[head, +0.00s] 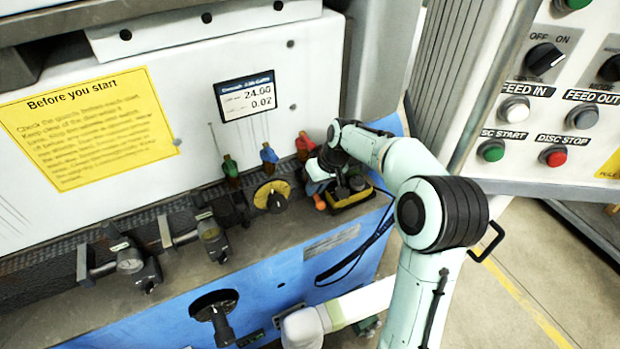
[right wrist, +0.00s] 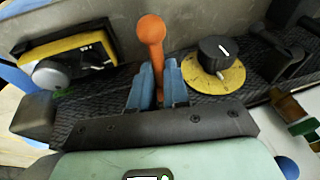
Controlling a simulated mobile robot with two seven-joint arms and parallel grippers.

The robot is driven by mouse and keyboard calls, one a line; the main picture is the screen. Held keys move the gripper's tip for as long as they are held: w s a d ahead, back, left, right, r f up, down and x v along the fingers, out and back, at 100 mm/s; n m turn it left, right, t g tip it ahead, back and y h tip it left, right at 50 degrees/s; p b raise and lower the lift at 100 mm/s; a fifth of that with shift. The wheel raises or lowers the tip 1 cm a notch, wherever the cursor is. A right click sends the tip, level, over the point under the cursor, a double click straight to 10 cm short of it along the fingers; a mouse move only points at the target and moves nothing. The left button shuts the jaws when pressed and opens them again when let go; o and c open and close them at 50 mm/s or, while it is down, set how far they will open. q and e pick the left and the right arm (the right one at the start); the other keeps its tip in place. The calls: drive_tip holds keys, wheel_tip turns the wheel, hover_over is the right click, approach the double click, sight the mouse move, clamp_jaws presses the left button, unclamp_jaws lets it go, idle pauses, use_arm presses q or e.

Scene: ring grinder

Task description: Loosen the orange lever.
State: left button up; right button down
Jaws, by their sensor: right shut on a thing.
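The orange lever (right wrist: 151,30) stands up between the two blue fingers of my right gripper (right wrist: 157,82) in the right wrist view. Its round knob shows beyond the fingertips, and its lower part is hidden by the gripper. In the head view, the orange lever (head: 319,202) shows as a small orange end beside my right gripper (head: 317,186), at the right end of the machine's ledge. The right gripper is shut on the lever. My left gripper is not seen.
A black knob on a yellow disc (head: 272,196) is left of the lever. A yellow-framed box (head: 350,197) sits close on its right, with a cable hanging down. Red, blue and green nozzles stand behind. A button panel (head: 535,110) is at the far right.

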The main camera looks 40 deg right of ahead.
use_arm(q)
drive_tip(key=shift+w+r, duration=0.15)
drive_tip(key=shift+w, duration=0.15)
use_arm(e)
drive_tip(key=shift+w+r, duration=0.1)
drive_tip(key=c, duration=1.1)
unclamp_jaws()
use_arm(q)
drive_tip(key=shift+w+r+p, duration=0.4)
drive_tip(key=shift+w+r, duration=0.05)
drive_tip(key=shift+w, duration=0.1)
use_arm(e)
drive_tip(key=v, duration=1.3)
drive_tip(key=shift+r, duration=0.2)
